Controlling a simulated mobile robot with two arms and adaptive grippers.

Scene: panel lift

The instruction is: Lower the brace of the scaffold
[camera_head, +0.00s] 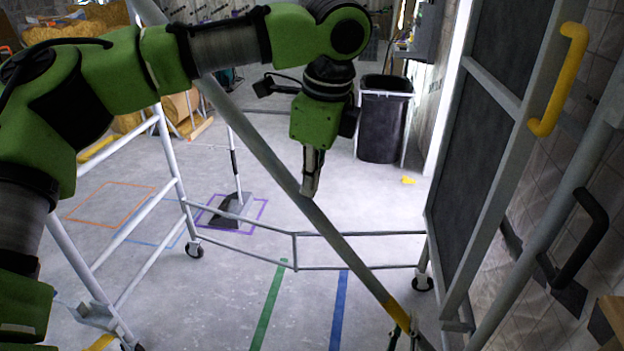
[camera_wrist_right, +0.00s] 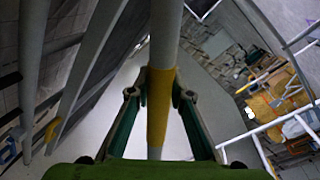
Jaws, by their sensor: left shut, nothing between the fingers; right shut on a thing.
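The scaffold's brace (camera_head: 262,150) is a grey diagonal bar running from upper left down to lower right, with a yellow band (camera_head: 397,314) near its lower end. My left gripper (camera_head: 311,192) is shut and empty, pointing down at the middle of the brace; I cannot tell whether it touches the bar. My right gripper (camera_head: 405,338) shows only in part at the bottom edge of the head view. In the right wrist view my right gripper (camera_wrist_right: 159,97) is shut on the brace, its fingers either side of the yellow band (camera_wrist_right: 160,118).
The white scaffold frame (camera_head: 170,165) stands on castors at left. A dark panel (camera_head: 480,150) with a yellow handle (camera_head: 560,80) and a black handle (camera_head: 582,240) are at right. A black bin (camera_head: 383,125) and a dustpan (camera_head: 232,210) stand behind.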

